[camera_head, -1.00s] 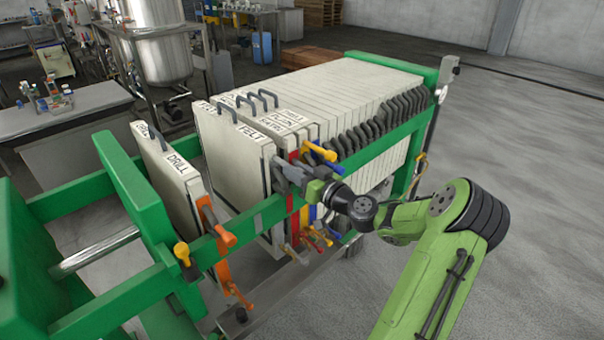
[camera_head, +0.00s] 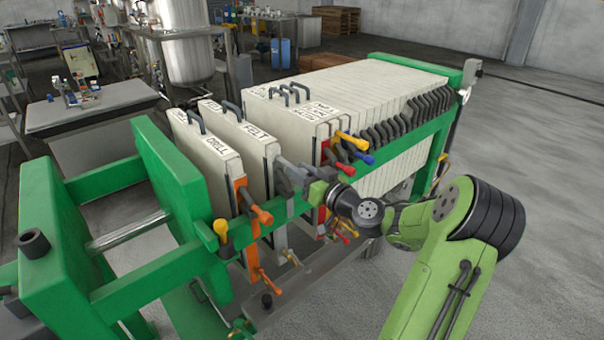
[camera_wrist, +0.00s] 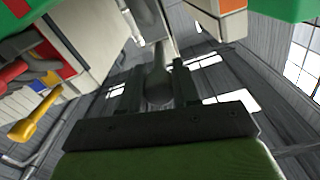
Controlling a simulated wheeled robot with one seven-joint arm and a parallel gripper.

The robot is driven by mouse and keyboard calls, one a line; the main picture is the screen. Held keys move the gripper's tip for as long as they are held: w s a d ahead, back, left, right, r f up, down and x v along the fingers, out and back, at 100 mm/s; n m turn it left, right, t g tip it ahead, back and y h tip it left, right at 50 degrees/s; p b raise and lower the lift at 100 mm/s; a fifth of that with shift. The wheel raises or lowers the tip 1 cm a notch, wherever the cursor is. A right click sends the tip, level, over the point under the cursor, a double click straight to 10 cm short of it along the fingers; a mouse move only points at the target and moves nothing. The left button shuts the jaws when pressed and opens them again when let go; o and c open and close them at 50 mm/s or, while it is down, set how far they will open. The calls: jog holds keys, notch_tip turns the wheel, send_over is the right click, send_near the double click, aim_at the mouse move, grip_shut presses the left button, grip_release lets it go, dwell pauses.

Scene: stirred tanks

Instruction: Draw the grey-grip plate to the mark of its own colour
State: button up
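The grey-grip plate (camera_head: 229,131) is a pale upright slab lettered FELT, with a dark top handle. It hangs between the plate lettered DRILL on its left and the pack on its right, apart from the pack. My gripper (camera_head: 287,174) is at its near edge by the green side rail. In the wrist view my gripper's dark fingers (camera_wrist: 157,85) are on either side of the grey grip (camera_wrist: 158,92) and appear closed on it. I cannot make out a grey mark on the rail; my gripper and arm cover part of it.
The DRILL plate (camera_head: 207,150) with an orange grip (camera_head: 262,215) stands close on the left. The pack (camera_head: 355,95) on the right has red, yellow and blue grips at its near end. A green side rail (camera_head: 410,138) runs along the front. Open floor (camera_head: 545,150) lies right.

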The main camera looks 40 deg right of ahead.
jog(key=o, duration=0.4)
jog(key=shift+d, duration=0.1)
jog(key=s, duration=1.5)
jog(key=shift+s+d, duration=0.2)
jog(key=shift+s, duration=0.15)
